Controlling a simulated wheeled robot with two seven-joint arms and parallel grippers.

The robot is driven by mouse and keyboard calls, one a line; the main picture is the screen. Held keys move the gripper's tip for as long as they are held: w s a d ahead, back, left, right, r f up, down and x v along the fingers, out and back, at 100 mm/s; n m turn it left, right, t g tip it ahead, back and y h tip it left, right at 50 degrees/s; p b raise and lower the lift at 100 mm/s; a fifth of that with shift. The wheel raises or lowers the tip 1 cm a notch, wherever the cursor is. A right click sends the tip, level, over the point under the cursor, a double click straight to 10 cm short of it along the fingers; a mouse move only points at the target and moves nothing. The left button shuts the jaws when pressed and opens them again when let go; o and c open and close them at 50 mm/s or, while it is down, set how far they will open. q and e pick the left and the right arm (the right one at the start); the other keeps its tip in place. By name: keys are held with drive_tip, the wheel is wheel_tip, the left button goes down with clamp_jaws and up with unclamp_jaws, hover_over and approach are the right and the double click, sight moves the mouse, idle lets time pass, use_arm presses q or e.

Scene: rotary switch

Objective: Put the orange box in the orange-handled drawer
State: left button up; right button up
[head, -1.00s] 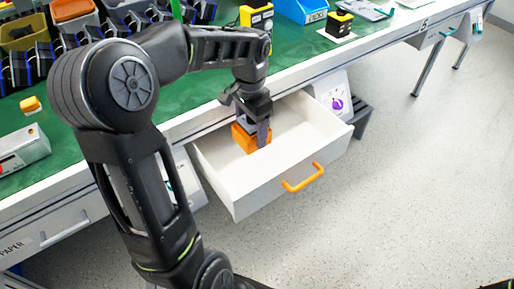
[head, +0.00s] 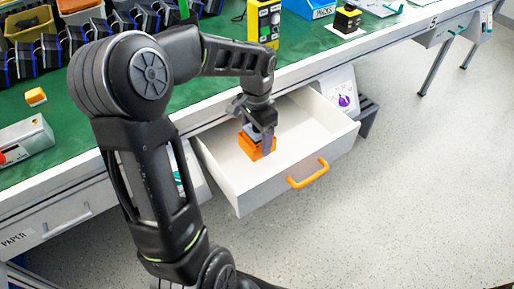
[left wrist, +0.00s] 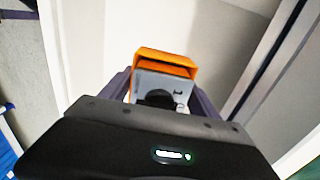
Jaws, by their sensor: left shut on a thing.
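The orange box (head: 256,147) is inside the open white drawer (head: 236,191), toward its left side. The drawer has an orange handle (head: 308,173) on its front. My left gripper (head: 262,138) reaches down into the drawer from above and is shut on the orange box. In the left wrist view the box (left wrist: 165,60) shows an orange rim and a grey face between the dark fingers (left wrist: 162,95). The gripper hides part of the box, and I cannot tell whether it touches the drawer floor. My right gripper is not in view.
The green workbench (head: 75,150) above the drawer holds several bins, a yellow device (head: 264,22) and a small yellow block (head: 36,96). A white panel with a purple knob (head: 344,101) sits right of the drawer. The floor in front is clear.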

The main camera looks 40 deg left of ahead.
use_arm(q)
drive_tip(key=shift+f+b, duration=0.5)
drive_tip(key=shift+f, duration=1.85)
drive_tip(key=shift+f, duration=0.1)
drive_tip(key=o, duration=1.3)
drive_tip(key=shift+o, duration=0.2)
wheel_tip(320, 180, up, 12)
drive_tip(key=p, duration=0.2)
drive_tip(key=shift+p, duration=0.35)
